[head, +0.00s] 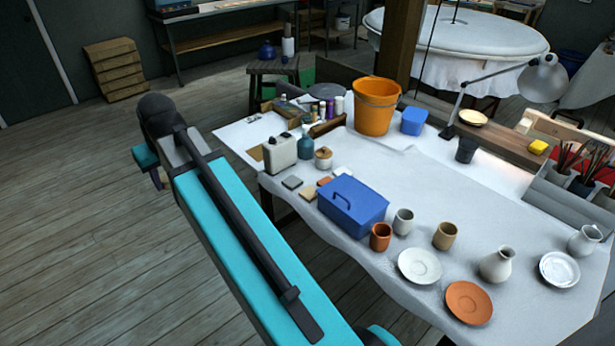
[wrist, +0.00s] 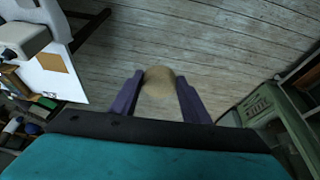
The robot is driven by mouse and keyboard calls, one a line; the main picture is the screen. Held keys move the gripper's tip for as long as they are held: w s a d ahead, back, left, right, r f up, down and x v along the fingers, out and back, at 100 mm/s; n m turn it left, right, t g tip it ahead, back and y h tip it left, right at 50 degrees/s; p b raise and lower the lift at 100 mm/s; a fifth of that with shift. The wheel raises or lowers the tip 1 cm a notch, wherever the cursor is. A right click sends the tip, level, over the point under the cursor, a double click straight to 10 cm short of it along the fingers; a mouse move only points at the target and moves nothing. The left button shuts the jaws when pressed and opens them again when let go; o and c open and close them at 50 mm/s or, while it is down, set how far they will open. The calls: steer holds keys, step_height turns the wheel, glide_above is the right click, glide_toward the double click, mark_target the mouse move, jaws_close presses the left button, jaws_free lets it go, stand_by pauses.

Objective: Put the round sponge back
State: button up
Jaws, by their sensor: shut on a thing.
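My gripper (wrist: 156,95) shows in the wrist view, its two dark purple fingers shut on the round sponge (wrist: 158,78). The sponge is beige and rounded, and its lower part is hidden behind the gripper's dark body. It is held above the grey plank floor, away from the white-covered table.
The white-covered table (head: 400,180) holds a blue toolbox (head: 352,204), an orange bucket (head: 376,106), cups, plates and vases. A yellow block (head: 538,146) lies on a wooden board beside a lamp (head: 543,78). A green crate (wrist: 262,104) stands right in the wrist view.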

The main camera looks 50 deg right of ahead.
steer(key=w+d+f+b, duration=0.1)
steer(key=d+f, duration=0.1)
steer(key=d, duration=0.5)
steer(key=w+d+f+b, duration=0.1)
steer(key=w+d+f, duration=0.1)
steer(key=d, duration=0.5)
steer(key=s+d+f+b, duration=0.1)
steer(key=s+d+f, duration=0.1)
steer(key=d, duration=0.9)
steer(key=s+d+f+m+b, duration=0.1)
steer(key=s+d+f, duration=0.2)
steer(key=d, duration=0.9)
steer(key=s+d+f+m, duration=0.1)
steer(key=d+f, duration=0.3)
steer(key=d, duration=0.8)
steer(key=shift+s+h+b, duration=0.4)
steer(key=shift+s, duration=0.5)
steer(key=shift+f, duration=0.15)
steer(key=shift+d+f+p, duration=0.1)
steer(key=shift+f+p, duration=0.4)
steer(key=shift+f, duration=2.55)
steer(key=shift+f+p, duration=0.35)
steer(key=shift+f, duration=1.55)
steer(key=shift+f, duration=0.15)
